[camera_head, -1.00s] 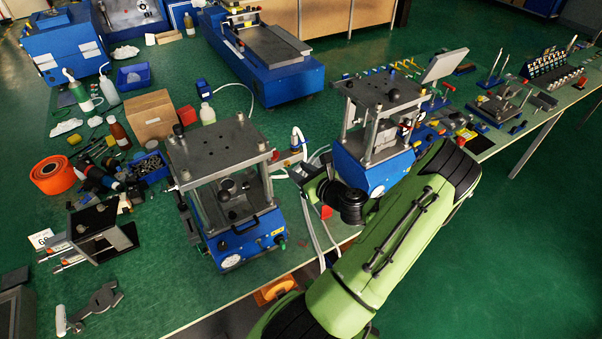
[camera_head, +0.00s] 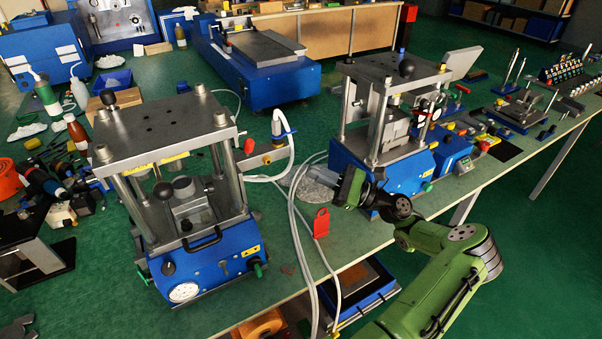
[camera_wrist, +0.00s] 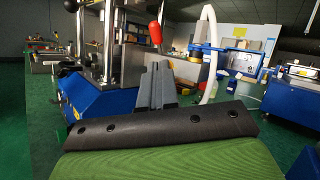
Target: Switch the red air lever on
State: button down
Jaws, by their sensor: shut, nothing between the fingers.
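The red lever (camera_head: 249,146) stands upright by a brass valve fitting (camera_head: 266,157), at the right rear of the nearer blue press (camera_head: 205,262). In the wrist view the red lever (camera_wrist: 155,33) rises just beyond my fingertips, left of the brass fitting. My gripper (camera_wrist: 157,75) is shut and empty, its dark grey fingers together and pointing toward the lever. In the head view my gripper (camera_head: 338,186) is between the two presses, to the right of the lever and apart from it.
A white hose (camera_head: 288,150) loops up beside the valve, and pale hoses run down over the bench edge. A red tag-like piece (camera_head: 321,222) stands near that edge. A second blue press (camera_head: 385,160) stands behind my gripper.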

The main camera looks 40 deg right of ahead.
jog(key=f+y, duration=0.1)
jog(key=n+b, duration=0.1)
jog(key=b, duration=0.2)
send_near(248, 148)
jog(key=d+x, duration=0.1)
jog(key=x, duration=0.5)
jog(key=shift+w+f+g, duration=0.15)
jog(key=shift+w+g, duration=0.15)
jog(key=shift+w, duration=0.1)
jog(key=shift+p, duration=0.3)
